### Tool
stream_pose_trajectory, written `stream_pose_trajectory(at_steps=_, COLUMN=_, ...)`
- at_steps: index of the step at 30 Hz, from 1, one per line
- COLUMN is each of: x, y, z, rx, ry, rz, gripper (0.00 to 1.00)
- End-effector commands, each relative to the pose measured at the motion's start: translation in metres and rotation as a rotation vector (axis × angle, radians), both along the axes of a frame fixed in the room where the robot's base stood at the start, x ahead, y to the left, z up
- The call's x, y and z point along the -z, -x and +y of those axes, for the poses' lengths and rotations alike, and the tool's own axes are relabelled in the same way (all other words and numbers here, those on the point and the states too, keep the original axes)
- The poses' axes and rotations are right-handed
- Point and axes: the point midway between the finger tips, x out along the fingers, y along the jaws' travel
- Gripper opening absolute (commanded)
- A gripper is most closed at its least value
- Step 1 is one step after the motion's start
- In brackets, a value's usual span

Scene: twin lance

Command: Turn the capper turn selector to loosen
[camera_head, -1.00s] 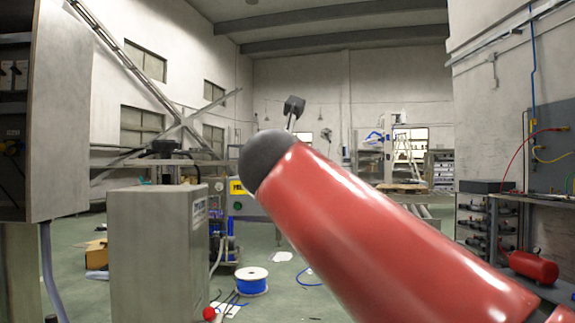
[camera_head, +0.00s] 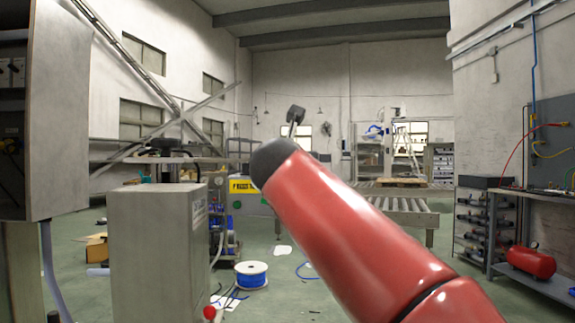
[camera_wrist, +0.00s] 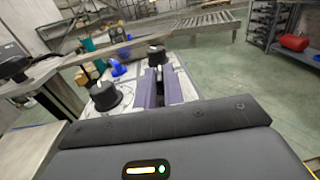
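In the wrist view, a pale panel top carries two black knobs: one at the left (camera_wrist: 106,96) and one farther off (camera_wrist: 156,57), just beyond my fingertips. Which of them is the turn selector, and its setting, I cannot read. My gripper (camera_wrist: 161,78) shows two purple fingers with a gap between them, with the far knob in line with the gap. I cannot tell whether the fingers touch this knob. In the head view my red arm reaches forward, and neither my gripper nor the knobs can be made out.
A grey cabinet (camera_head: 158,250) stands at left front, beside a tall open cabinet (camera_head: 58,110). A blue cable spool (camera_head: 251,275) lies on the floor. A roller conveyor (camera_head: 405,213) is behind my arm. A workbench with a red tank (camera_head: 531,261) is at right.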

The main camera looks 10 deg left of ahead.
Motion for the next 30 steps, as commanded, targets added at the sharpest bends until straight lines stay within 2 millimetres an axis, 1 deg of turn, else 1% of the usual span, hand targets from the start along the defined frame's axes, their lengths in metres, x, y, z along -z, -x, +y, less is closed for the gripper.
stream_pose_trajectory(at_steps=8, x=-0.0007, y=0.0001, z=0.0026, rx=0.033, ry=0.004, rz=0.004, gripper=0.00)
stream_pose_trajectory(at_steps=13, x=-0.0029, y=0.0000, z=0.0075, rx=0.164, ry=0.006, rz=0.004, gripper=0.00)
stream_pose_trajectory(at_steps=19, x=0.0002, y=-0.0008, z=0.0090, rx=0.301, ry=0.002, rz=-0.001, gripper=0.00)
stream_pose_trajectory(at_steps=30, x=-0.0006, y=0.0003, z=0.0083, rx=0.328, ry=0.000, rz=-0.002, gripper=0.00)
